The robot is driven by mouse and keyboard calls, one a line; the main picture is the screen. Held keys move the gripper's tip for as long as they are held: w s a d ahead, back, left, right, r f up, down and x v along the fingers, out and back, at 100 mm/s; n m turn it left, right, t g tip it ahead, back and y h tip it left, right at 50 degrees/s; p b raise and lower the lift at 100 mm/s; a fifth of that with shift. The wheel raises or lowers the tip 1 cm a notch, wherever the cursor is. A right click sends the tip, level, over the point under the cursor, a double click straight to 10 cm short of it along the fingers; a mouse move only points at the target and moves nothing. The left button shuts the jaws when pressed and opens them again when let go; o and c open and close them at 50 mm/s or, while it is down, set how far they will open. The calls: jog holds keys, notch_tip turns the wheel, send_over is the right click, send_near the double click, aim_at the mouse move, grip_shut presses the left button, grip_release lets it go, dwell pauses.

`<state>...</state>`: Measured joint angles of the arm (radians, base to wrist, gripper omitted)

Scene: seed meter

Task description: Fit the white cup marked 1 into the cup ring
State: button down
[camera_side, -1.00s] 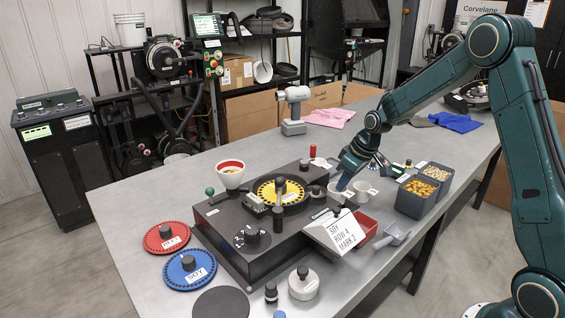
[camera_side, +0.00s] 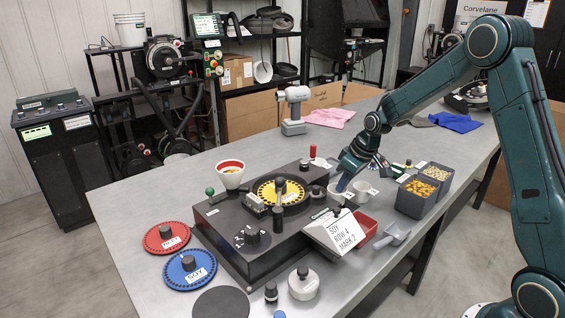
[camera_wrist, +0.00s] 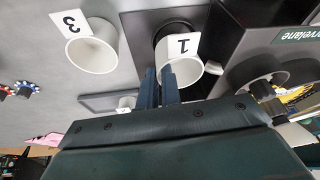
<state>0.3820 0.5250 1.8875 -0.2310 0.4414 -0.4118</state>
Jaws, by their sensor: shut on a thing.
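The white cup marked 1 (camera_wrist: 187,72) is in my gripper (camera_wrist: 160,82) in the wrist view, with the fingers shut on its near wall. In the side view my gripper (camera_side: 343,184) is at the right end of the dark seed meter, with the white cup (camera_side: 336,195) just below the fingers. A black round part, which looks like the cup ring (camera_wrist: 174,31), shows behind the cup on a dark plate. The cup hides much of it, and I cannot tell whether the cup is inside it or above it.
A white cup marked 3 (camera_wrist: 92,48) stands close by on the table. The dark seed meter (camera_side: 238,253) carries a yellow plate. A red tray (camera_side: 365,228), a scoop (camera_side: 391,235) and grain bins (camera_side: 415,199) lie to the right.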

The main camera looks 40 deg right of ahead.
jog(key=shift+f, duration=1)
dwell(1.5)
jog(key=c, duration=1.3)
grip_release()
jog(key=shift+r, duration=0.15)
jog(key=shift+r, duration=2.9)
jog(key=shift+r, duration=0.1)
